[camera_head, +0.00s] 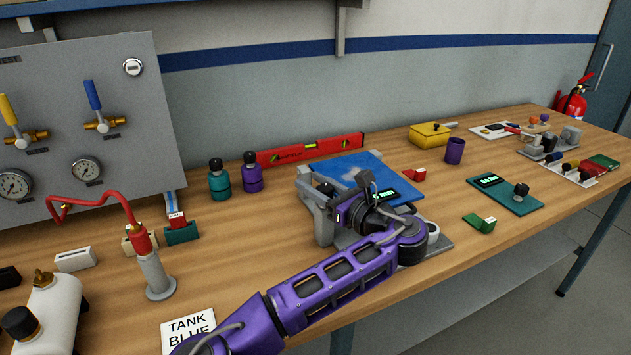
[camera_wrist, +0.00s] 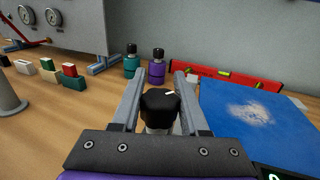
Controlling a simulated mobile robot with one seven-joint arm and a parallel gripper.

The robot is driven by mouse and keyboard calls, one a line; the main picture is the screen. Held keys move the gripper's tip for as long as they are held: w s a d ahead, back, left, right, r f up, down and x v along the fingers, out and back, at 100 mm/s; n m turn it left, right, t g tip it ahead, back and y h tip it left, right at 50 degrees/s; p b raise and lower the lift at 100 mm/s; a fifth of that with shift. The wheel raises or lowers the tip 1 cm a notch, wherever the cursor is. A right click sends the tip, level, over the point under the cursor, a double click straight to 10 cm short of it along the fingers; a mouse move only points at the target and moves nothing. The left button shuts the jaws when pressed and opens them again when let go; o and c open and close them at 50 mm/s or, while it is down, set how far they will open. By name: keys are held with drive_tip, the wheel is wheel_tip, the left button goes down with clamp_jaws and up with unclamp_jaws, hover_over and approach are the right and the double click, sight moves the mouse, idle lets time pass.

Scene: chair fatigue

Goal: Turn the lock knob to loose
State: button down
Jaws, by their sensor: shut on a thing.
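The lock knob (camera_wrist: 160,104) is black and faceted, with a short white mark on its top edge toward the right. It stands on a pale shaft in the wrist view. My gripper (camera_wrist: 158,88) has one grey finger on each side of the knob and is shut on it. In the head view my purple arm reaches over the bench to a grey fixture (camera_head: 322,228) beside a blue panel (camera_head: 345,169). There the knob and the fingertips cannot be made out behind my wrist. No loose or locked label is readable.
The blue panel, with a pale worn patch, lies right of my fingers in the wrist view (camera_wrist: 245,139). A red level (camera_head: 310,150) and teal (camera_head: 219,182) and purple (camera_head: 252,174) bottles stand behind. A green block (camera_head: 480,223) and display board (camera_head: 506,194) lie right.

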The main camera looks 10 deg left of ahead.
idle(0.4)
drive_tip(key=shift+c, duration=2.1)
unclamp_jaws()
drive_tip(key=shift+a, duration=0.1)
drive_tip(key=shift+d, duration=0.2)
